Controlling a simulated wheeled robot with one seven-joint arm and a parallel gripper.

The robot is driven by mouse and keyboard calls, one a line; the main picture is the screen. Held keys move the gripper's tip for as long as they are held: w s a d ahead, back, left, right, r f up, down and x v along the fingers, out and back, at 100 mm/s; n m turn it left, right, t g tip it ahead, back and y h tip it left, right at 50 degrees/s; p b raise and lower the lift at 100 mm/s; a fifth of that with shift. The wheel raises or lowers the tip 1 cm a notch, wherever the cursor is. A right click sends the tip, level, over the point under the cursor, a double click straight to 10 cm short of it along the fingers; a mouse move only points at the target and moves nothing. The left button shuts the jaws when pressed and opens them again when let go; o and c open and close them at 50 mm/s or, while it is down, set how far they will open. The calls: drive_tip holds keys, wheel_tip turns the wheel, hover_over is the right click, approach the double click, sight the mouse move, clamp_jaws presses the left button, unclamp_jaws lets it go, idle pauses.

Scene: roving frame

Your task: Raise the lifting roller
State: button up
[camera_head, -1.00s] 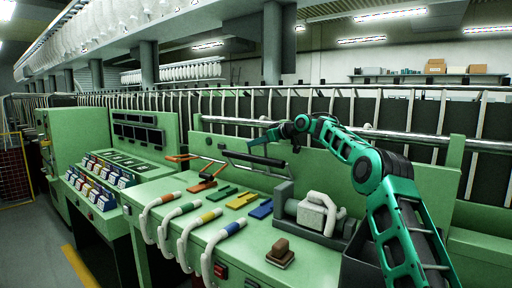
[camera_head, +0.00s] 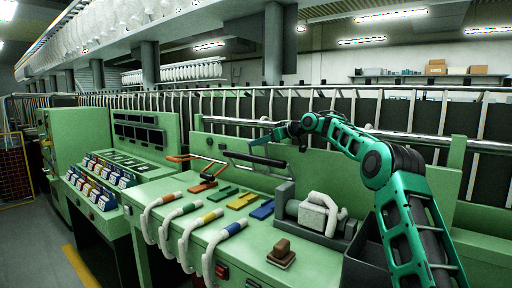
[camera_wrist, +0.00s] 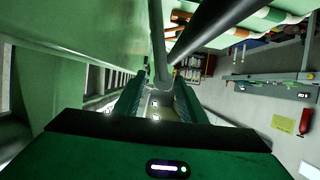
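The lifting roller looks to be the black bar (camera_head: 255,158) on thin metal arms above the green machine top. In the wrist view, a thick dark bar (camera_wrist: 208,22) runs from the top toward the middle, with a thinner grey rod (camera_wrist: 158,45) beside it. My gripper (camera_head: 258,139) is above and behind the roller in the head view. Its two teal fingers (camera_wrist: 158,98) stand apart in the wrist view. The lower end of the grey rod appears near or between the fingertips; I cannot tell whether it touches them.
An orange-and-black frame (camera_head: 203,168) stands left of the roller. Coloured flat pieces (camera_head: 241,200) and a grey motor-like unit (camera_head: 318,213) are on the green top. A long metal rail (camera_head: 400,135) runs behind. A red extinguisher (camera_wrist: 304,122) shows in the wrist view.

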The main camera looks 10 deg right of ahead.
drive_tip(key=v, duration=0.8)
drive_tip(key=shift+d, duration=0.2)
drive_tip(key=shift+s, duration=0.1)
